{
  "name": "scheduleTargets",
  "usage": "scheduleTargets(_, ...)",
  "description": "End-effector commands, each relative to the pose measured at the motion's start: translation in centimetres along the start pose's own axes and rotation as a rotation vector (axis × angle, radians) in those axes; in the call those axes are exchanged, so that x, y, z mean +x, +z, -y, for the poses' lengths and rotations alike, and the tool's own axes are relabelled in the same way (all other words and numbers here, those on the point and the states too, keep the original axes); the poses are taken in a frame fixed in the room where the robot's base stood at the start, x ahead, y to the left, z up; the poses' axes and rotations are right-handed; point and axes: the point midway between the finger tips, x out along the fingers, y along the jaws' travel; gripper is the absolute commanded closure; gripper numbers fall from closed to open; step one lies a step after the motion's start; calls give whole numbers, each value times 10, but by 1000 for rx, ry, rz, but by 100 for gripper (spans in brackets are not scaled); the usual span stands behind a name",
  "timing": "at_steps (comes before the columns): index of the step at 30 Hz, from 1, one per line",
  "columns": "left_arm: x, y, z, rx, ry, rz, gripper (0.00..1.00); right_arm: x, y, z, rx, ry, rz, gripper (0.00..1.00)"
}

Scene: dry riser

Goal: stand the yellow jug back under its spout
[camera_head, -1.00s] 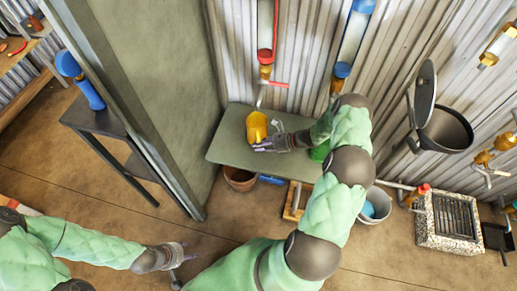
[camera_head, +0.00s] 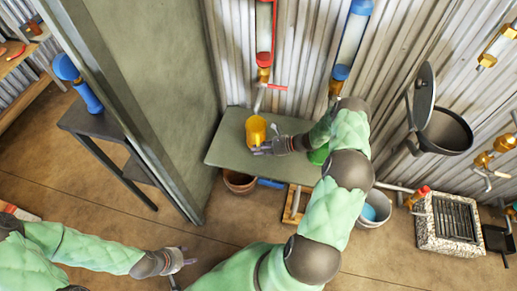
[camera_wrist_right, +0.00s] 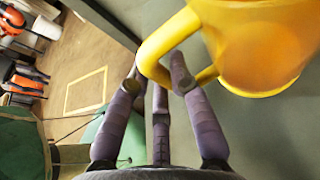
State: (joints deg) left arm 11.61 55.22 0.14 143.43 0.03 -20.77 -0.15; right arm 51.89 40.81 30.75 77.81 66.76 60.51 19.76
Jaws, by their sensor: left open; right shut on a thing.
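The yellow jug (camera_head: 257,130) is over the green-grey table, just below the red-banded spout (camera_head: 262,90) on the corrugated wall. My right gripper (camera_head: 262,148) is at the jug's near side. In the right wrist view its fingers (camera_wrist_right: 158,80) are shut around the handle of the yellow jug (camera_wrist_right: 262,45). I cannot tell whether the jug's base touches the table. My left gripper (camera_head: 183,261) is open and empty above the floor at lower left. A green jug (camera_head: 318,155) stands on the table, partly hidden by my right arm.
The table (camera_head: 232,150) is clear to the jug's left. A blue-banded dispenser (camera_head: 350,40) hangs to the right. A terracotta pot (camera_head: 239,182) and a grey bucket (camera_head: 378,210) stand on the floor. A partition wall (camera_head: 165,90) rises at left.

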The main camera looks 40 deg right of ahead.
Motion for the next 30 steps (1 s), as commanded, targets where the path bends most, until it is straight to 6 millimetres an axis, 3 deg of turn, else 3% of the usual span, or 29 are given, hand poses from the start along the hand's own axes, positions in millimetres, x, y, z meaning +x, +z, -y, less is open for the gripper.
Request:
scheduleTargets(8,0,0,0,0,0,0,51,0,-1,0,1,0,-1,100)
scheduleTargets(9,0,0,0,0,0,0,51,0,-1,0,1,0,-1,70)
scheduleTargets(11,0,0,0,0,0,0,51,0,-1,0,1,0,-1,54)
scheduleTargets(12,0,0,0,0,0,0,51,0,-1,0,1,0,-1,51)
scheduleTargets(23,0,0,0,0,0,0,51,-2,-1,0,1,-1,-1,51)
scheduleTargets(30,0,0,0,0,0,0,51,-29,-2,0,2,-3,-1,51)
